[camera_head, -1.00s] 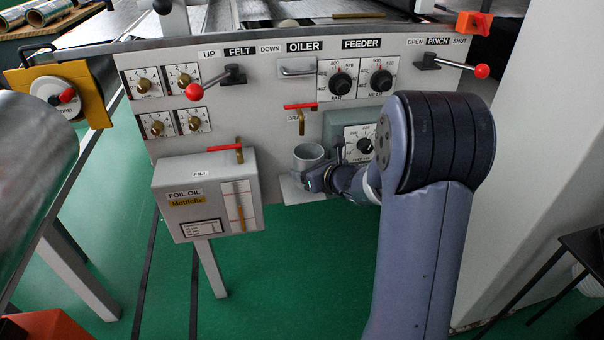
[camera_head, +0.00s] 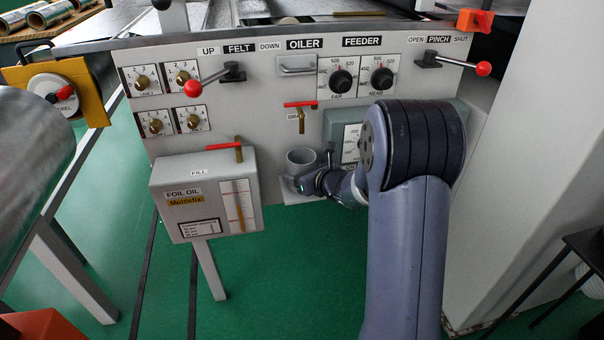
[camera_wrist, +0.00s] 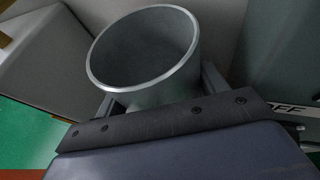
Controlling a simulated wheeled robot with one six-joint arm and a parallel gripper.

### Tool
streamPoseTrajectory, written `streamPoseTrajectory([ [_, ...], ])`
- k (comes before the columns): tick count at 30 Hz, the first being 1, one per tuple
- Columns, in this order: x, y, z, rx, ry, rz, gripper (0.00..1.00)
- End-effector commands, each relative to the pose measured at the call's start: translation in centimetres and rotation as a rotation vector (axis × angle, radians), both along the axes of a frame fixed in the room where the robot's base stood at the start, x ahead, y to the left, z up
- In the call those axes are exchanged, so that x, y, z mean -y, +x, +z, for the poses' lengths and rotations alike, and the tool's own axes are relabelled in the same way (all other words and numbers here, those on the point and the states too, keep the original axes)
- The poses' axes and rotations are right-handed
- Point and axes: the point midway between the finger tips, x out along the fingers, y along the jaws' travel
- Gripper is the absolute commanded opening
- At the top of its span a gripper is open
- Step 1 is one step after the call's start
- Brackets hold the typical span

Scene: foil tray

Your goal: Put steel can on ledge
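The steel can (camera_head: 303,160) is a grey, open-topped cylinder standing upright at the small pale ledge (camera_head: 291,196) low on the machine panel. In the wrist view the can (camera_wrist: 145,45) shows its round rim and hollow inside. My gripper (camera_head: 318,172) is at the can's near right side. In the wrist view its fingers (camera_wrist: 160,92) lie on either side of the can's lower body, and they look slightly apart from it. The can's base is mostly hidden by the gripper, so its contact with the ledge is hard to see.
The grey foil oil box (camera_head: 208,195) stands close to the left of the can. A grey-green dial box (camera_head: 340,130) is just to the right. The drain valve (camera_head: 301,118) with its red handle is above. Green floor lies open below.

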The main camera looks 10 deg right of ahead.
Motion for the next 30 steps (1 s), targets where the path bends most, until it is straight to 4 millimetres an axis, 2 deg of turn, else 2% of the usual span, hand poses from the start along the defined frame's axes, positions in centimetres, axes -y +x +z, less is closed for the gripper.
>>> streamPoseTrajectory([
  [3, 0.0, 0.0, 0.0, -0.001, 0.0, 0.0, 0.76],
  [13, 0.0, 0.0, 0.6, -0.001, 0.0, 0.0, 0.76],
  [17, 1.0, -2.0, 1.4, -0.001, 0.0, -0.004, 0.76],
  [24, 2.9, -6.6, 3.5, 0.0, -0.001, -0.004, 0.76],
  [30, 3.9, -9.3, 4.7, 0.0, 0.001, -0.001, 0.76],
])
